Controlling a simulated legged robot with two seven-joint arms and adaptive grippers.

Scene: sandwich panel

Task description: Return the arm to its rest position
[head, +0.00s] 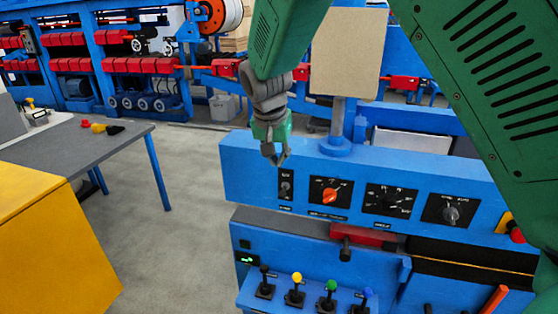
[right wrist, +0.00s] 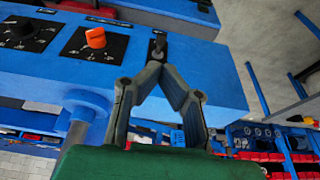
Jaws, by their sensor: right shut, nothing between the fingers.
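My right gripper (head: 278,158) hangs from my green arm at the upper middle of the head view, fingers down. It is shut and empty; its fingertips meet in the right wrist view (right wrist: 160,68). In the head view the tips appear just above the small toggle switch (head: 285,188) at the left end of the blue control panel (head: 240,170). The toggle also shows beyond the tips in the right wrist view (right wrist: 158,48). I cannot tell the exact gap. My left gripper is in neither view.
The panel carries an orange knob (head: 330,196) and black knobs, with coloured levers (head: 297,279) below. A grey table (head: 90,145) and yellow block (head: 50,240) are left; open floor (head: 180,200) lies between.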

